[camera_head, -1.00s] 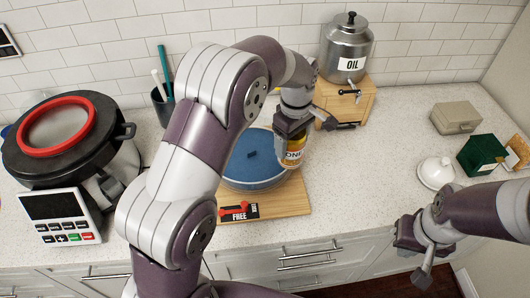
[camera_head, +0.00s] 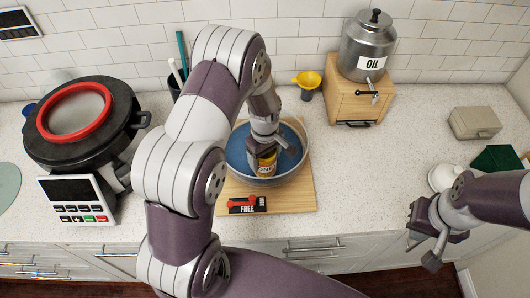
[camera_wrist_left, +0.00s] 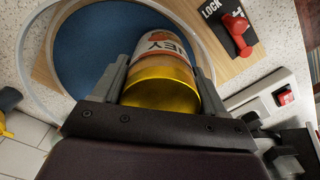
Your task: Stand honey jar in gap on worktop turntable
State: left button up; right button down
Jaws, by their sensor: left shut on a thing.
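The honey jar (camera_head: 267,165) has a yellow lid and a white label. My left gripper (camera_head: 265,143) is shut on it, and the jar is within the outline of the blue round turntable (camera_head: 237,152). In the left wrist view the jar (camera_wrist_left: 160,65) lies between the two fingers of my left gripper (camera_wrist_left: 165,85), over the blue turntable surface (camera_wrist_left: 90,45). Whether its base touches the turntable cannot be told. My right gripper (camera_head: 432,240) hangs at the front right, away from the jar; its fingers are unclear.
An oil tin (camera_head: 369,45) on a wooden box (camera_head: 350,97) and a yellow funnel (camera_head: 307,80) stand behind.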

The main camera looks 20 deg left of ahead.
pick_arm(q)
jog(key=shift+s, duration=0.1)
jog(key=shift+f, duration=0.25)
jog(key=o, duration=1.3)
jog(key=shift+c, duration=0.2)
